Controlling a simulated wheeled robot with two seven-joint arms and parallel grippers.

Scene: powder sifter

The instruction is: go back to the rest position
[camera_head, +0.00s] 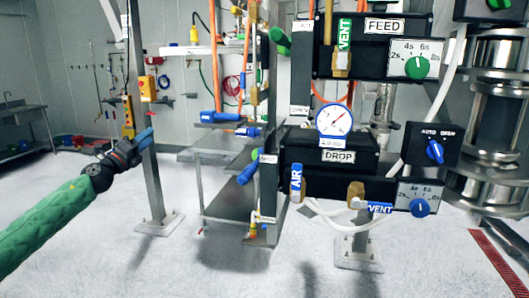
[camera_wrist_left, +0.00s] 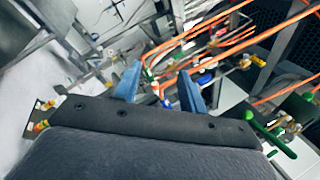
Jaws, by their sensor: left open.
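My left gripper (camera_head: 143,140) is at the end of my green-sleeved arm, which comes in from the left in the head view. It is in free air, in front of a grey post and left of the control panels. In the left wrist view its two blue fingers (camera_wrist_left: 158,88) stand apart with nothing held between them. Pipes and orange lines show beyond the fingers. My right gripper is in neither view.
The FEED panel (camera_head: 370,62) and DROP panel (camera_head: 318,157) stand at centre right with a gauge (camera_head: 334,120) and valve handles. A steel vessel (camera_head: 501,100) is at the right. A grey post (camera_head: 143,190) stands close to my left gripper. The floor at lower left is clear.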

